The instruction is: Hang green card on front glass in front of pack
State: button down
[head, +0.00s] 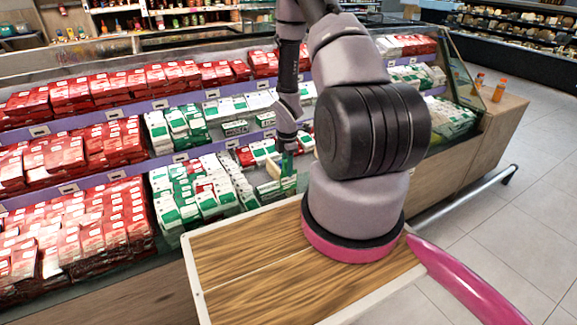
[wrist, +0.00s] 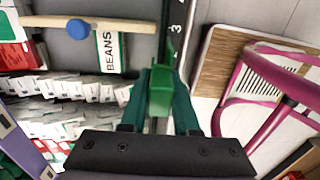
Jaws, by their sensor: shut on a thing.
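My gripper (wrist: 158,95) is shut on a green card (wrist: 160,76), which is seen nearly edge-on between the fingertips in the wrist view. In the head view my gripper (head: 288,150) hangs over the near edge of the display case, with the green card (head: 288,167) at its tip. A white and green pack or label reading "BEANS" (wrist: 109,53) lies to the left of the card in the wrist view. The front glass is hard to make out; a thin edge (wrist: 196,62) runs just right of the card. I cannot tell whether the card touches it.
Rows of red packs (head: 90,150) and green-and-white packs (head: 190,195) fill the case shelves. My wooden top and pink frame stand close to the case front. A wooden counter (head: 490,130) with small orange bottles is at the right. Tiled floor (head: 500,230) is open at the right.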

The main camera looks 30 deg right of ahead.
jog(key=shift+f, duration=1.7)
jog(key=c, duration=0.6)
grip_release()
